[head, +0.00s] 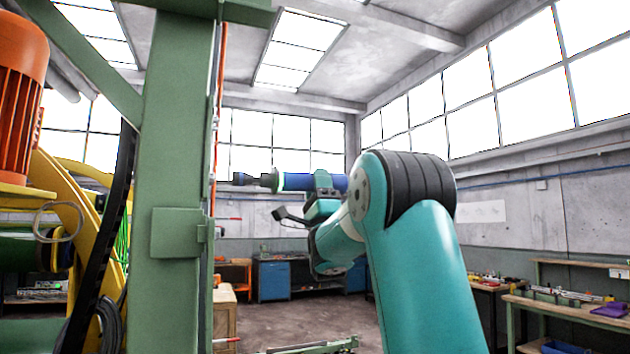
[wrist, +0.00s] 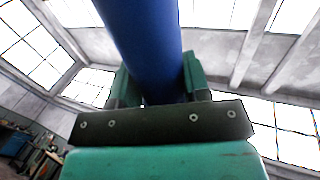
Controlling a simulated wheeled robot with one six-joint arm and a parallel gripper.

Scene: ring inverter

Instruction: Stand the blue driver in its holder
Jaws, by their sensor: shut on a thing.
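The blue driver (head: 298,182) is held level in the air in the head view, its dark tip pointing left toward the green post. In the wrist view the blue body of the driver (wrist: 147,45) runs up between the two jaws. My gripper (wrist: 155,88) is shut on it, with one green finger on each side. In the head view my gripper (head: 322,190) is partly hidden behind the driver and my own arm. I cannot make out the driver's holder in either view.
A green post (head: 175,180) stands to the left, with an orange motor (head: 20,95) and yellow curved parts beyond it. Blue cabinets (head: 273,280) line the back wall. A workbench (head: 570,308) with small items stands at the right. The floor in the middle looks open.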

